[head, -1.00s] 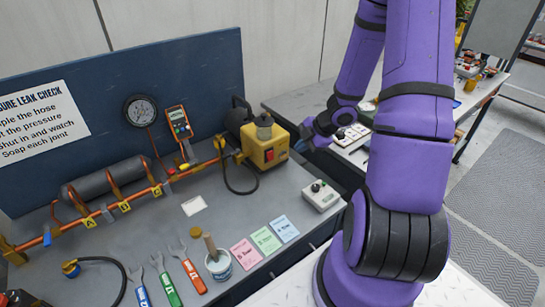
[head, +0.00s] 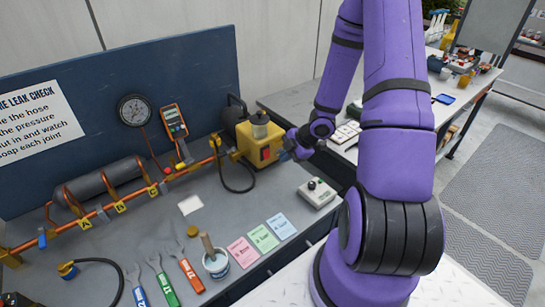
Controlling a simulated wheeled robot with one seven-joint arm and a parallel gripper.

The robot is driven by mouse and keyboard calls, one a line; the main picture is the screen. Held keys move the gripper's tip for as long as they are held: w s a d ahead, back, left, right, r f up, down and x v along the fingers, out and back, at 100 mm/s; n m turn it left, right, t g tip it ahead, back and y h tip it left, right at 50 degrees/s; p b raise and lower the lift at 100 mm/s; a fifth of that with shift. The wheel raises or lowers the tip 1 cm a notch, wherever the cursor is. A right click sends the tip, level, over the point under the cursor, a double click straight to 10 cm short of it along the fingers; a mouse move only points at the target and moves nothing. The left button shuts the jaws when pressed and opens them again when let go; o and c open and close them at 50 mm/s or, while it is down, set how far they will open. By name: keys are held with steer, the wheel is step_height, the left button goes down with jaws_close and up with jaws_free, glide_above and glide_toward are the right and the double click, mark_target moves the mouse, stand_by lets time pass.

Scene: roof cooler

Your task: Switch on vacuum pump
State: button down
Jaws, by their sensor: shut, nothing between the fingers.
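The vacuum pump (head: 256,132) is a yellow box with a dark motor behind it, standing at the right end of the grey bench against the blue back panel. A red switch (head: 265,153) shows on its front face; I cannot tell its position. My gripper (head: 284,156) is shut and empty, close to the right of the pump's front, near the switch. Whether the fingertips touch the pump I cannot tell. My purple arm reaches in from the right.
A dark hose (head: 236,184) loops below the pump. Copper piping, a gauge (head: 134,110) and a meter (head: 174,121) lie left. Wrenches, a pot (head: 216,263) and coloured cards (head: 264,239) lie in front.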

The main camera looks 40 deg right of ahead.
mark_target(266, 154)
steer(key=x, duration=0.3)
steer(key=shift+a, duration=0.1)
steer(key=w, duration=0.3)
steer(key=shift+f, duration=0.25)
steer(key=shift+w, duration=0.55)
steer(key=shift+w+f, duration=0.2)
steer(key=shift+w, duration=0.05)
steer(key=shift+r, duration=0.2)
